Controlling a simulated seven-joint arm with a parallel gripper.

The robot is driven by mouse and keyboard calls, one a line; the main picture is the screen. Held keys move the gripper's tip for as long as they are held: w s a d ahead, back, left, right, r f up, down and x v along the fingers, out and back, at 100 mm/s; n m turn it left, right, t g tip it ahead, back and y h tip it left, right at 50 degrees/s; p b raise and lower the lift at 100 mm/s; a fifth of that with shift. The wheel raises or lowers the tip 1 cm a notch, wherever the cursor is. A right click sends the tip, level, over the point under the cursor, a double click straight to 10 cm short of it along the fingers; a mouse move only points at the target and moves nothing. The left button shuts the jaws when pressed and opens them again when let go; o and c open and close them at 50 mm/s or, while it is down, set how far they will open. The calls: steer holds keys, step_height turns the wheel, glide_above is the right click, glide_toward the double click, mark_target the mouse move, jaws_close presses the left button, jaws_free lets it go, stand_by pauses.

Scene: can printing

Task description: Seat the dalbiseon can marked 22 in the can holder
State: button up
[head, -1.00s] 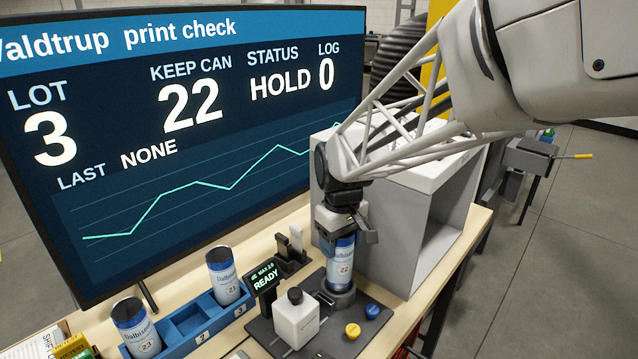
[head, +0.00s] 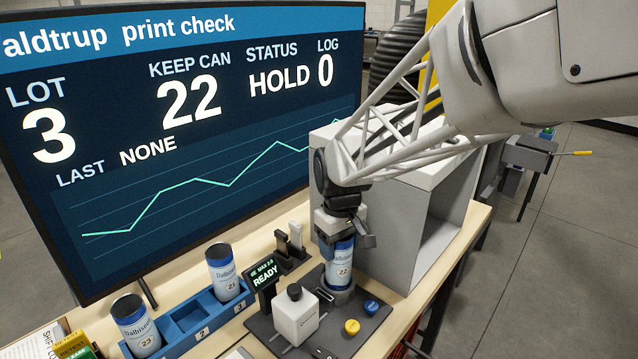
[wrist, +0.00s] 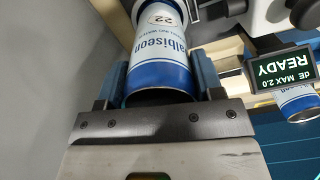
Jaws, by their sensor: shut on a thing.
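The dalbiseon can marked 22 (head: 339,266) is white and blue and stands upright, its lower end at the grey round can holder (head: 339,294) on the dark base plate. My gripper (head: 340,238) is above it, pointing down, shut on its upper part. In the wrist view, the can (wrist: 160,58) lies between the two blue-grey fingers (wrist: 158,85). Whether the can's bottom rests fully in the holder is hidden.
A blue rack (head: 196,325) holds cans 21 (head: 224,272) and 23 (head: 136,327), with an empty slot between. A white black-capped bottle (head: 295,316), a READY display (head: 264,276), and yellow (head: 352,327) and blue (head: 371,307) buttons surround the holder. A grey box (head: 410,220) stands close behind.

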steer(key=shift+f, duration=1.05)
steer(key=o, duration=1.2)
steer(key=shift+r, duration=0.1)
steer(key=shift+r, duration=3.75)
